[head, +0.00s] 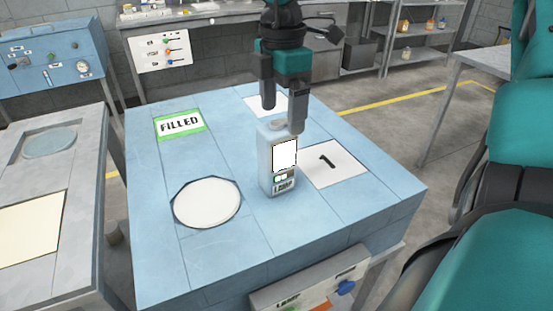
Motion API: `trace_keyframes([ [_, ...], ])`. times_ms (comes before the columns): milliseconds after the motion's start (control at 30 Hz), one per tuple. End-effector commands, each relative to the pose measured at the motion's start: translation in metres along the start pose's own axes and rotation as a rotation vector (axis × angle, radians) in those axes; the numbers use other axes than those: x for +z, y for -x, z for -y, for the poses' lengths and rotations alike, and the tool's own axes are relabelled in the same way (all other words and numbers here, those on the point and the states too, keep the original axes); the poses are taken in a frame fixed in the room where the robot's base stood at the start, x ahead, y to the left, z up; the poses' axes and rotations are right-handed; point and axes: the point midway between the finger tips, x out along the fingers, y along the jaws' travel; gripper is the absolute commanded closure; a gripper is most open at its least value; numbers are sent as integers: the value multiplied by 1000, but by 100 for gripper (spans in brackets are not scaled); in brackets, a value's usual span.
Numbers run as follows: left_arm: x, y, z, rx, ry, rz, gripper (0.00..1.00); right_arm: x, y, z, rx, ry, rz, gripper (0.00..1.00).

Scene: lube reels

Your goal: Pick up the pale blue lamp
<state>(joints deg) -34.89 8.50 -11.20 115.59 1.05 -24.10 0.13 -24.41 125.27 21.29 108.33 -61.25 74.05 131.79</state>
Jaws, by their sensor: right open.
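The pale blue lamp (265,160) stands upright on the pale blue table. It is a tall box with a white panel and small markings low on its front. My right gripper (283,112) is above it, pointing down, with its fingers apart. One finger overlaps the lamp's top right edge in the picture and the other ends above or behind its top. I cannot tell whether the fingers touch it. Part of the lamp's top is hidden by the gripper. My left gripper is not in view.
A grey table (85,210) stands at the left. A blue console (50,60) and shelves (425,30) stand behind.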

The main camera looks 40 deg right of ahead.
Motion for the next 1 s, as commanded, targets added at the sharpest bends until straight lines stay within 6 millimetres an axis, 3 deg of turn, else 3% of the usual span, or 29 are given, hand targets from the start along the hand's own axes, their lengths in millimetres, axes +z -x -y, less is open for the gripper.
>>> trace_keyframes([
  [200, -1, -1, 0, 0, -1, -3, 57, -2, -30, -1, -2, 0, -1, 11],
  [500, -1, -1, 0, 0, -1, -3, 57, -2, -34, -2, 1, 0, -1, 11],
  [1000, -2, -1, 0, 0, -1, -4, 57, -2, -34, -2, 0, 0, -1, 58],
])
